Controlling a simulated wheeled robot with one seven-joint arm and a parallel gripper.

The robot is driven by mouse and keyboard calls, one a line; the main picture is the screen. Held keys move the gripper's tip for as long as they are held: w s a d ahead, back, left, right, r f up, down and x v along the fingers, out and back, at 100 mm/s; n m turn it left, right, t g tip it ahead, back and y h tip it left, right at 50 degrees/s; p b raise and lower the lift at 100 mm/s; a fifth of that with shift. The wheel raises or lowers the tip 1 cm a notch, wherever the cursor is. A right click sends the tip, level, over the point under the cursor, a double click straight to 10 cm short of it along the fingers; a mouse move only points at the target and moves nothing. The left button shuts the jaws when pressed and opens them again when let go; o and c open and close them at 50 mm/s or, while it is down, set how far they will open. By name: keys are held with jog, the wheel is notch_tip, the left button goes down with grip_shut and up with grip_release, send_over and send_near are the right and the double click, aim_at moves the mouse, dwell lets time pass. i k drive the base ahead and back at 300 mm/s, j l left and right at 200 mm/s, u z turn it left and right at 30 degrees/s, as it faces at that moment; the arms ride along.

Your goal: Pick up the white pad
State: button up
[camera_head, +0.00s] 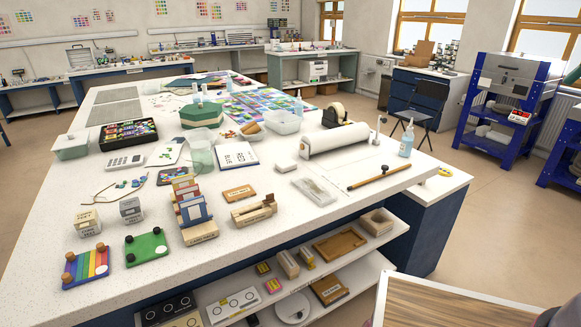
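A small white block-like pad (285,167) lies on the white speckled worktable (345,222), just left of the near end of a large white roll (335,140). A flat, pale, clear-looking packet (314,191) lies a little nearer and to the right of it; I cannot tell what is inside. The white pad looks uncovered, with nothing on top. My gripper is not in view, so I cannot see whether it is open or shut.
A book (238,155), a wooden block holder (253,209) and a brush-like stick (378,177) lie around it. Shelves below hold boxes. A wood-topped surface (450,300) fills the lower right; open floor lies beyond it.

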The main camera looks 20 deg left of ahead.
aim_at(288, 165)
jog(key=i+j, duration=0.1)
jog(key=i+j+u, duration=0.15)
jog(key=u, duration=0.3)
jog(key=i+j+u, duration=0.2)
jog(key=u, duration=1.05)
